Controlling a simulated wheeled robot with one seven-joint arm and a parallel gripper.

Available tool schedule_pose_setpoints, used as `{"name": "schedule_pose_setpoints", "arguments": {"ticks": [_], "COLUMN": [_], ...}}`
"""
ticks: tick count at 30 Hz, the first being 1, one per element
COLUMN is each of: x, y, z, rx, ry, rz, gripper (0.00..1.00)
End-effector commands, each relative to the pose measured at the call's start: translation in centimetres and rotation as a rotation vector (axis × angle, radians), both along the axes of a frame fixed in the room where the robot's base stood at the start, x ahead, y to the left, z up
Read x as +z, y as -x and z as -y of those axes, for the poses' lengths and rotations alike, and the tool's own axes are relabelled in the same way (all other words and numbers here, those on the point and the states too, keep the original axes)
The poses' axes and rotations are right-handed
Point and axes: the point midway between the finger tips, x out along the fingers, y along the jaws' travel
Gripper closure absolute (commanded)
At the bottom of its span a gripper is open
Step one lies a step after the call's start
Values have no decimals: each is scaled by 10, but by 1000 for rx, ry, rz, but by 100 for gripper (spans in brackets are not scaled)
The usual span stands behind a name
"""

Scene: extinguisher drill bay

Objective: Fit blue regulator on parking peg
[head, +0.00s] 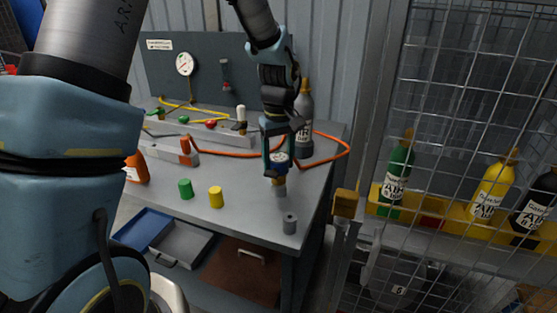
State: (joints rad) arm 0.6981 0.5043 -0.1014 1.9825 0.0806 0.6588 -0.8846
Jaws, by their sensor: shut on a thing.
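My gripper (279,152) is shut on the blue regulator (279,168) above the right part of the grey bench. The regulator has a round white-faced gauge and a brass lower end. A short grey peg (280,189) shows directly under that brass end. The two look in line, but I cannot tell whether they touch or whether the regulator sits on the peg. A separate grey cylinder (290,223) with a dark top stands nearer the bench's front right corner. The fingers hide part of the regulator.
A grey gas bottle (304,122) stands close behind my gripper, with an orange hose (345,150) looping right. Green (186,188) and yellow (216,197) caps stand left on the bench (245,215). A mesh cage with several bottles (492,188) is at right.

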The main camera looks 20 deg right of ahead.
Motion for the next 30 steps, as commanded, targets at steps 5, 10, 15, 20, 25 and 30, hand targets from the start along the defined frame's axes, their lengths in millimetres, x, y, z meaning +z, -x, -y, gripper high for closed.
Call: {"name": "schedule_pose_setpoints", "arguments": {"ticks": [5, 10, 15, 20, 25, 30], "x": [-3, -6, -9, -9, -9, -9], "y": [0, 0, 0, 0, 0, 0], "z": [0, 0, 0, 0, 0, 0], "rx": [0, 0, 0, 0, 0, 0], "ry": [1, 1, 1, 1, 1, 0], "rz": [1, 1, 0, 1, 1, 0], "gripper": [93, 93, 93, 93, 29, 10]}}
